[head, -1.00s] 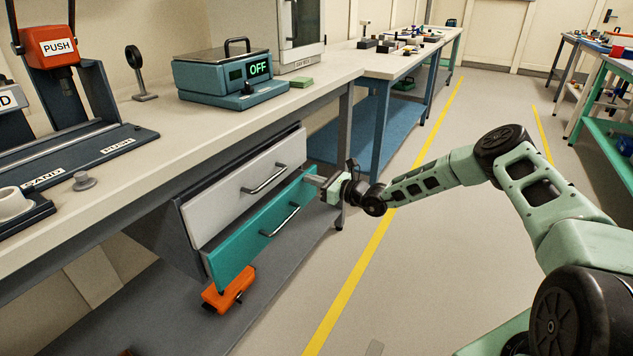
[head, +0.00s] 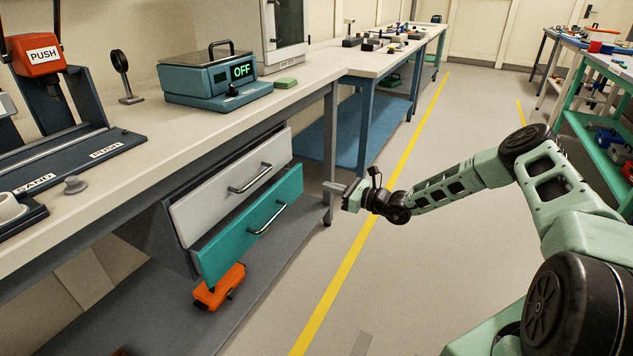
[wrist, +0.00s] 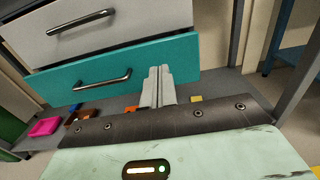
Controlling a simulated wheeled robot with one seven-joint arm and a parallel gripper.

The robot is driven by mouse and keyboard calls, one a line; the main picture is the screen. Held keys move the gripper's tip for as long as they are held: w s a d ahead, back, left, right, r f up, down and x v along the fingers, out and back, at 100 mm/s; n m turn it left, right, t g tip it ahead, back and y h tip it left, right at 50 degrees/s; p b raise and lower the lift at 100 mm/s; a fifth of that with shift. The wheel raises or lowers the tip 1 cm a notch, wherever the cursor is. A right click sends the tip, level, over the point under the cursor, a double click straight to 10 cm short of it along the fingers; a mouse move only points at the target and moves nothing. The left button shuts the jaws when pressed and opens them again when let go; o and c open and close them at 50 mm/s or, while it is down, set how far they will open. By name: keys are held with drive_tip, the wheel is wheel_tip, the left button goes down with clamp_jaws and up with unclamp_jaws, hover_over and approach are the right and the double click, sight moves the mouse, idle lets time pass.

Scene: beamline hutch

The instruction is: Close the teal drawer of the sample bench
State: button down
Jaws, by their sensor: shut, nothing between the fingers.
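The teal drawer (head: 245,236) is the lower of two in the sample bench (head: 225,142), with a dark bar handle (head: 268,219). Its front juts out a little past the pale grey drawer front above; I cannot tell exactly how far it is open. The wrist view also shows the teal front (wrist: 60,80) and its handle (wrist: 102,80). My gripper (head: 328,186) is shut and empty, to the right of the teal front with floor visible between them. In the wrist view its closed fingers (wrist: 158,86) overlap the right part of the teal front.
The pale grey drawer (head: 228,192) is directly above. An orange tool (head: 219,288) lies on the lower shelf (head: 250,312) below. A bench leg (head: 329,150) stands behind my gripper. A pink item (wrist: 45,127) is on the shelf. The floor around the yellow line (head: 345,268) is clear.

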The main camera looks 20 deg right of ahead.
drive_tip(key=shift+v, duration=1.1)
drive_tip(key=c, duration=1.6)
unclamp_jaws()
drive_tip(key=shift+s, duration=0.25)
drive_tip(key=shift+c, duration=0.2)
drive_tip(key=shift+o, duration=0.7)
drive_tip(key=s+a+m+g+p, duration=0.1)
drive_tip(key=s+a+m+p, duration=0.2)
drive_tip(key=s+a+m, duration=0.3)
drive_tip(key=s+m, duration=0.1)
drive_tip(key=m, duration=0.2)
drive_tip(key=m+h+p, duration=0.1)
drive_tip(key=m+h, duration=0.1)
drive_tip(key=m, duration=0.7)
approach(276, 217)
drive_tip(key=shift+g, duration=0.4)
drive_tip(key=b+x, duration=0.1)
drive_tip(key=x, duration=0.3)
drive_tip(key=b+x, duration=0.1)
drive_tip(key=x, duration=0.4)
drive_tip(key=shift+w+d+r, duration=0.15)
drive_tip(key=shift+r, duration=0.05)
clamp_jaws()
